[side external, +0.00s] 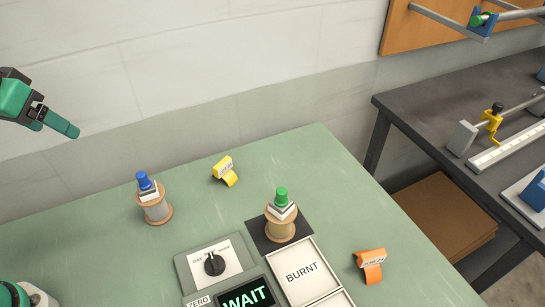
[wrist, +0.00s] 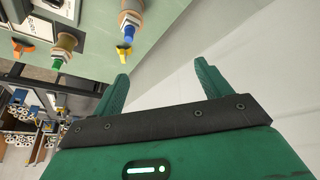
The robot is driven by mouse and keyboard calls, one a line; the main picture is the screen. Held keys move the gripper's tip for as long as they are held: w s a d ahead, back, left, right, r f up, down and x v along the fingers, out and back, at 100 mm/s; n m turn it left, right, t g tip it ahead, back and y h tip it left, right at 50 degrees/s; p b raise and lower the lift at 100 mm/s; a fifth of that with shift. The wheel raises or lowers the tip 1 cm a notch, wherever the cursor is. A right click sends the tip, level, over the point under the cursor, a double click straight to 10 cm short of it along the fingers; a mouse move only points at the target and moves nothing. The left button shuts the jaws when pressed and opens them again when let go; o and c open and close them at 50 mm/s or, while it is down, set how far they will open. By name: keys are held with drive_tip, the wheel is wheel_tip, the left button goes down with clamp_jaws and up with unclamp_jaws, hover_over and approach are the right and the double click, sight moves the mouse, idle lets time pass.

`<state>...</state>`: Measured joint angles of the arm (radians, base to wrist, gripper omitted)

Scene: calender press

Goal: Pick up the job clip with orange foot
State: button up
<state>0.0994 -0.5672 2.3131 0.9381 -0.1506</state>
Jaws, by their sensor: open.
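The job clip with orange foot (side external: 371,265) lies on the green bench top at the right, near the bench's right edge. It has a pale label strip along its upper part. In the wrist view it shows small at the upper left (wrist: 22,46). My gripper (side external: 57,129) is high at the far left, well away from the clip. In the wrist view its two green fingers (wrist: 162,70) are apart with nothing between them.
A similar yellow clip (side external: 224,171) lies at the bench's back. A blue-topped spool (side external: 157,211) stands at the left; a green-topped spool (side external: 281,230) stands on a dark square. A control box with a dial (side external: 214,263) and BURNT tray (side external: 303,274) are in front.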

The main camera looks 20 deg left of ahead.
drive_tip(key=w+d+r+n+g+h, duration=0.1)
drive_tip(key=w+d+r+n+g, duration=0.15)
drive_tip(key=w+d, duration=1.55)
drive_tip(key=n+g, duration=0.2)
drive_tip(key=n, duration=0.1)
hover_over(373, 253)
drive_tip(key=a, duration=0.1)
drive_tip(key=f, duration=2)
drive_tip(key=shift+s+a+f, duration=0.1)
drive_tip(key=shift+s+f, duration=0.05)
drive_tip(key=shift+s, duration=0.05)
drive_tip(key=shift+s+f, duration=0.15)
drive_tip(key=shift+d+f, duration=0.15)
drive_tip(key=shift+f, duration=0.5)
drive_tip(key=shift+d+f, duration=0.15)
drive_tip(key=shift+f, duration=0.5)
